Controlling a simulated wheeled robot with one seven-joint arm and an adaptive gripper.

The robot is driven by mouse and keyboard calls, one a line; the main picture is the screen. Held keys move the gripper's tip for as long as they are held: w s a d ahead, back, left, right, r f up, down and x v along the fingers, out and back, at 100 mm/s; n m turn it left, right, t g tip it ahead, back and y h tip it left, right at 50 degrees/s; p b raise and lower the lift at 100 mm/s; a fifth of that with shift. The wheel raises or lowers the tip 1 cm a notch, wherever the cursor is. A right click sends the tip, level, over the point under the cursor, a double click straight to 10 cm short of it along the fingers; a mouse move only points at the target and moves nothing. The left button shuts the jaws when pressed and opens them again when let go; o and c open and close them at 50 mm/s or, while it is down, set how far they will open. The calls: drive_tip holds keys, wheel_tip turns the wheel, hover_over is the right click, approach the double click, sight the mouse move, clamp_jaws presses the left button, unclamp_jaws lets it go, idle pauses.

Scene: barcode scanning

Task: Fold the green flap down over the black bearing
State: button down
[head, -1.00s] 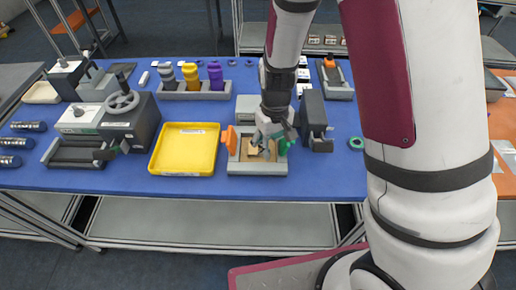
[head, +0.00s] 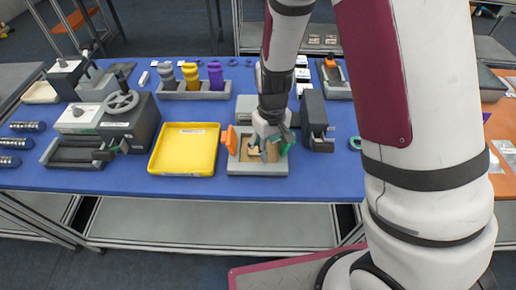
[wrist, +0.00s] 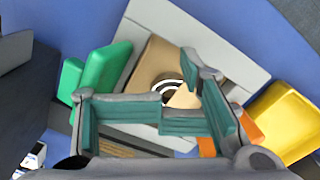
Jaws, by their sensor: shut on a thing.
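The fixture (head: 257,169) is a grey frame with a tan bed, and it also shows in the wrist view (wrist: 215,45). Its green flap (wrist: 105,68) stands raised on the left in the wrist view; in the head view it stands at the right side (head: 284,149). The black bearing (wrist: 168,86) shows as a partial black and white ring over the tan bed, partly hidden by my fingers. My gripper (head: 264,150) is low over the fixture, its teal pads (wrist: 175,118) around the bearing. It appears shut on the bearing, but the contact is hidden. The green flap lies outside my fingers.
An orange flap (head: 232,140) stands raised on the fixture's other side. A yellow tray (head: 185,150) is left of the fixture. A dark grey device (head: 316,122) stands close behind and right. Blue table (head: 335,180) is clear at the front right.

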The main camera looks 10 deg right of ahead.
drive_tip(key=shift+d, duration=0.1)
drive_tip(key=shift+s+d+r+p, duration=0.3)
drive_tip(key=shift+d+r, duration=0.2)
drive_tip(key=shift+d, duration=0.7)
drive_tip(key=shift+s+d+r+p, duration=0.25)
drive_tip(key=shift+d+r, duration=0.25)
drive_tip(key=shift+d, duration=0.7)
drive_tip(key=shift+s+d+r+p, duration=0.25)
drive_tip(key=shift+d+r, duration=0.25)
drive_tip(key=shift+d, duration=0.7)
wheel_tip(320, 180, up, 8)
drive_tip(key=p, duration=0.3)
drive_tip(key=shift+w, duration=0.1)
drive_tip(key=s+r+m+t+b, duration=0.1)
drive_tip(key=s+r, duration=0.1)
drive_tip(key=r, duration=0.5)
drive_tip(key=s+r+m+t, duration=0.1)
drive_tip(key=s+r, duration=0.2)
drive_tip(key=r, duration=0.4)
drive_tip(key=s+r+m+t+b, duration=0.1)
drive_tip(key=s+r, duration=0.3)
drive_tip(key=s, duration=0.2)
drive_tip(key=s+r+t+b, duration=0.1)
drive_tip(key=s+r+t, duration=0.1)
drive_tip(key=s+r, duration=0.2)
drive_tip(key=s, duration=0.2)
drive_tip(key=shift+s+m+t, duration=0.3)
drive_tip(key=shift+s+m, duration=0.1)
